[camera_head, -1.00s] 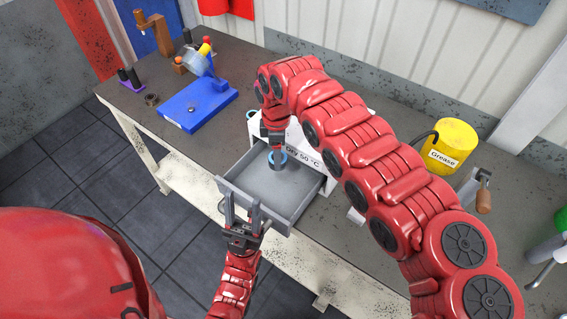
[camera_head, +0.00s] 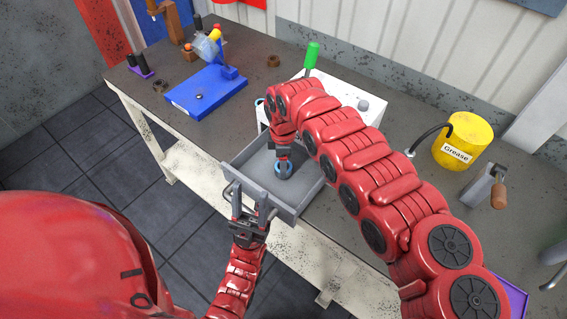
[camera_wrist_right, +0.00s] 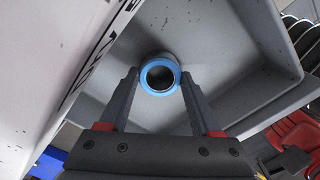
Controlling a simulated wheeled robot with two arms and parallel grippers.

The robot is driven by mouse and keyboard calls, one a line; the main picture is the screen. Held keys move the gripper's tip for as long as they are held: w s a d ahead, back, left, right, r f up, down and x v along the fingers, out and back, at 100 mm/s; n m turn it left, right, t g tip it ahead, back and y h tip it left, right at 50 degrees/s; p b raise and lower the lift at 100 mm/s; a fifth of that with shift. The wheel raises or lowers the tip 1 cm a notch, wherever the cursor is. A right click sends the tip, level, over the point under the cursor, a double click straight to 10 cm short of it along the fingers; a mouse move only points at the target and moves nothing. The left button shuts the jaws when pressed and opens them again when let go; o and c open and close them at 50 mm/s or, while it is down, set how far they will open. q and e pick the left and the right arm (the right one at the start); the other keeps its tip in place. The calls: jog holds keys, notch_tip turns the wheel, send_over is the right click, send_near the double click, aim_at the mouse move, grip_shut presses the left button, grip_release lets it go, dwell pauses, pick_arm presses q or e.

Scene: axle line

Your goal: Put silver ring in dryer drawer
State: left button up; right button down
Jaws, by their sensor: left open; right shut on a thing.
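A ring with a bright blue rim and a greyish side (camera_head: 284,172) is between the fingertips of my right gripper (camera_head: 283,156), which is shut on it. The wrist view shows the ring (camera_wrist_right: 146,76) between the two fingers, its round opening facing the camera. The ring is inside the outline of the open grey dryer drawer (camera_head: 253,164); I cannot tell whether it touches the floor. The drawer is pulled out from the white dryer (camera_head: 372,115), partly hidden by my right arm. My left gripper (camera_head: 250,200) is open at the drawer's front, by its handle (camera_head: 229,189).
A blue fixture (camera_head: 205,92) stands on the workbench at the left, with a purple holder (camera_head: 141,71) beyond it. A yellow grease can (camera_head: 463,141) stands at the right. A green handle (camera_head: 312,54) shows behind the dryer. The drawer floor around the ring looks clear.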

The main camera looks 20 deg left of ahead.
jog(key=shift+f, duration=0.25)
jog(key=shift+c, duration=0.4)
grip_release()
jog(key=shift+r, duration=0.1)
jog(key=shift+r+p, duration=0.3)
jog(key=shift+r, duration=0.25)
notch_tip(320, 180, up, 11)
jog(key=p, duration=0.3)
jog(key=shift+p, duration=0.4)
jog(key=shift+s, duration=0.1)
